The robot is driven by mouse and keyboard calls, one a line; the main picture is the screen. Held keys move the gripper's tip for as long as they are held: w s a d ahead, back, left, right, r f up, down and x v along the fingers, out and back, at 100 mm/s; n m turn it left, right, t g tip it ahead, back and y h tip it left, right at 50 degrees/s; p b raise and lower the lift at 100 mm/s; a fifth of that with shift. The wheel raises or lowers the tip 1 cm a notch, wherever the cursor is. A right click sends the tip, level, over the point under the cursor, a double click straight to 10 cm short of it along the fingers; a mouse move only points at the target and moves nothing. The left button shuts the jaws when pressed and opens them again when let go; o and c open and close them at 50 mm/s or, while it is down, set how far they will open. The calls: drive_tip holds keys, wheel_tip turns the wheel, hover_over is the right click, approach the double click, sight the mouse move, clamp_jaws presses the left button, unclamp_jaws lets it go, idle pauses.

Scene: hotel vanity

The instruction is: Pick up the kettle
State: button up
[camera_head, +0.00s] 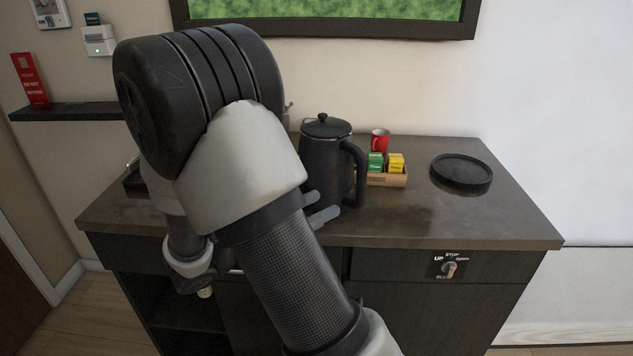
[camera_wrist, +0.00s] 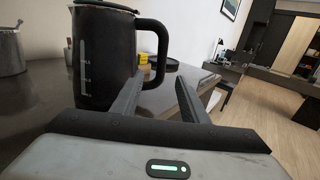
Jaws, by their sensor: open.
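A black kettle (camera_head: 326,165) with a lid and a handle on its right side stands upright on the dark vanity top (camera_head: 410,222). In the wrist view the kettle (camera_wrist: 103,62) is close, just beyond and left of the fingers, with its handle (camera_wrist: 158,50) toward the right. My gripper (camera_head: 318,206) is at the kettle's front, its grey fingers partly hidden by my arm. In the wrist view my gripper (camera_wrist: 157,92) is open, with nothing between its fingers. The left finger appears near the handle's lower end; I cannot tell whether they touch.
A round black tray (camera_head: 461,171) lies at right. A metal container (camera_wrist: 11,52) stands left of the kettle. The counter's front right is clear.

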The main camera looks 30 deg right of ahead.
sight(358, 189)
drive_tip(key=d, duration=0.3)
drive_tip(key=d+b, duration=0.1)
drive_tip(key=d, duration=0.2)
drive_tip(key=w+d, duration=0.1)
drive_tip(key=d, duration=0.3)
drive_tip(key=shift+w+d, duration=0.1)
drive_tip(key=d+b, duration=0.1)
drive_tip(key=d, duration=0.2)
drive_tip(key=w+d, duration=0.1)
drive_tip(key=d, duration=0.1)
drive_tip(key=shift+d+b, duration=0.4)
drive_tip(key=shift+c, duration=0.4)
clamp_jaws()
drive_tip(key=shift+w, duration=0.1)
drive_tip(key=shift+r, duration=0.15)
